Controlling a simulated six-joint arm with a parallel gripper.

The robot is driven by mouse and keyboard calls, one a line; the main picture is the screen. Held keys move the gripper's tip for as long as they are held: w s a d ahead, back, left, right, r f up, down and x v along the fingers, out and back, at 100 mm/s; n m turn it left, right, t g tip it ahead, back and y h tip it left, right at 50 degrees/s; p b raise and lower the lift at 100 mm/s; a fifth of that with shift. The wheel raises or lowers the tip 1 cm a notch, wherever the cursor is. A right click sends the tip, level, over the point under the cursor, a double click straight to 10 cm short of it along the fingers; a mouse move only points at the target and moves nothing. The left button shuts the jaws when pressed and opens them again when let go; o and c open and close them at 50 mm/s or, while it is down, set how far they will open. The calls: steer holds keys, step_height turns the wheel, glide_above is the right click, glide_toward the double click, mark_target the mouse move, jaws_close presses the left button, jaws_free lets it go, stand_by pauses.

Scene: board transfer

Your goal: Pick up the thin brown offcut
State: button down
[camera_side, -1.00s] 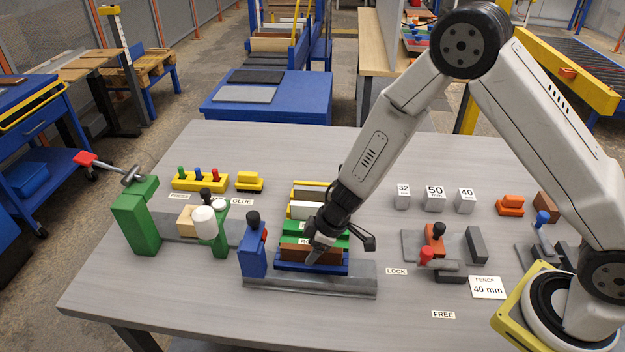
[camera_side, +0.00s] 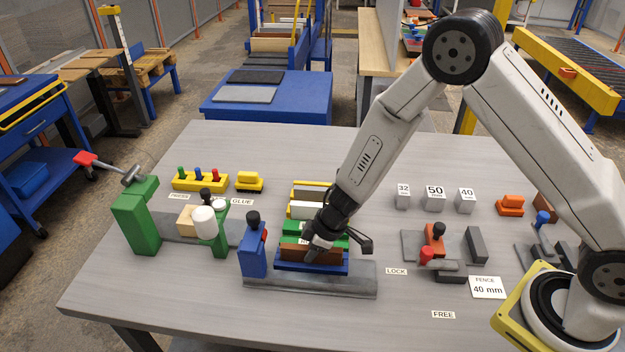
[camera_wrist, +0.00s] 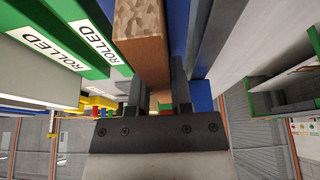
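A brown board (camera_side: 328,256) stands on edge in the blue holder (camera_side: 335,268) at the front middle of the table. It also shows in the wrist view (camera_wrist: 140,25), with a speckled, lighter edge. My gripper (camera_side: 312,248) is down at this board, near its middle. In the wrist view my gripper (camera_wrist: 158,90) has one finger on each side of the brown board. I cannot tell whether both fingers press on it.
Green pieces labelled ROLLED (camera_wrist: 60,60) stand close beside the board. A blue post with a black knob (camera_side: 252,258) is just left of the holder. A grey fixture with a red clamp (camera_side: 434,240) stands to the right. The table's front left is clear.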

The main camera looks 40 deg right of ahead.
mark_target(307, 247)
steer(key=shift+r, duration=0.25)
stand_by(0.3)
steer(key=shift+r, duration=1.3)
steer(key=s+d+r, duration=0.3)
steer(key=s+r, duration=0.7)
steer(key=s, duration=0.3)
steer(key=shift+s+d, duration=0.15)
steer(key=shift+s, duration=0.1)
